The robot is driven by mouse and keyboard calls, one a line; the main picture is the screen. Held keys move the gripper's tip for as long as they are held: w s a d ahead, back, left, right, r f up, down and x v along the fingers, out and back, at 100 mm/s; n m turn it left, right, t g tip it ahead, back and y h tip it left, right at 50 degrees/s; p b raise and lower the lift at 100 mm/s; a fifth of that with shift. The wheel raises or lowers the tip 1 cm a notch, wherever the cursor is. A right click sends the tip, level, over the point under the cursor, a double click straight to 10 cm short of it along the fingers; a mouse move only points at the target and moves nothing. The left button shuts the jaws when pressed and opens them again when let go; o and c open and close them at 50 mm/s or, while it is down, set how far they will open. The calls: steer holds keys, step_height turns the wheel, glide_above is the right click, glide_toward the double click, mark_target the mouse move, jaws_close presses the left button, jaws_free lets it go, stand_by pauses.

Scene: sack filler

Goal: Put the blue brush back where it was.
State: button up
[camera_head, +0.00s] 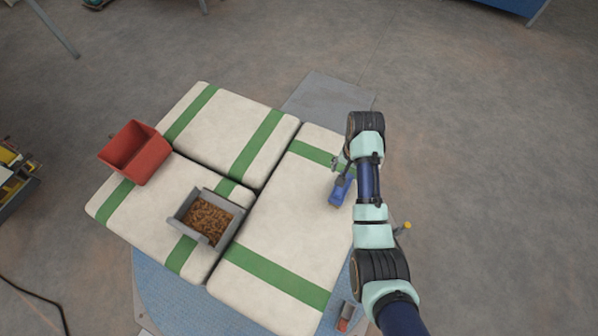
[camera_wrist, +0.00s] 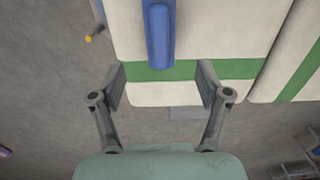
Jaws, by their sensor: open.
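The blue brush (camera_head: 341,191) lies on the right-hand white sack, near that sack's right edge and close to a green stripe. It also shows in the wrist view (camera_wrist: 158,36), at the top centre, with its near end over the green stripe. My gripper (camera_wrist: 161,84) is open and empty, its two fingers spread wide. The brush's near end lines up with the gap between the fingers, just ahead of the fingertips. In the head view my gripper (camera_head: 341,167) is beside the brush, partly hidden by my arm. The brush's bristles are not clearly visible.
White sacks with green stripes (camera_head: 275,262) lie on a blue platform (camera_head: 165,287). A red bin (camera_head: 136,153) and a grey scoop-like tray (camera_head: 184,207) of brown pellets stand on the left sacks. A small red and grey object (camera_head: 346,316) lies at the front. A yellow knob (camera_head: 406,226) is right of my arm.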

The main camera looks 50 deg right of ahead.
steer(key=w+a+r+n+t+h, duration=0.1)
steer(key=w+a+r+n+t, duration=0.5)
steer(key=a, duration=0.5)
steer(key=w+a+r+n+t+h, duration=0.1)
steer(key=w+a+r+n, duration=0.3)
steer(key=w+a, duration=0.6)
steer(key=s+a+r+n+t+y, duration=0.1)
steer(key=s+a+r+n+t, duration=0.1)
steer(key=a+r, duration=0.4)
steer(key=s+a+r+n+t+y, duration=0.1)
steer(key=s+a+r+n+t, duration=0.2)
steer(key=a+r, duration=0.4)
steer(key=s+a, duration=0.1)
steer(key=a, duration=0.4)
steer(key=shift+s+a+r+t, duration=0.15)
steer(key=shift+s+a+t, duration=0.15)
steer(key=shift+s+t, duration=0.1)
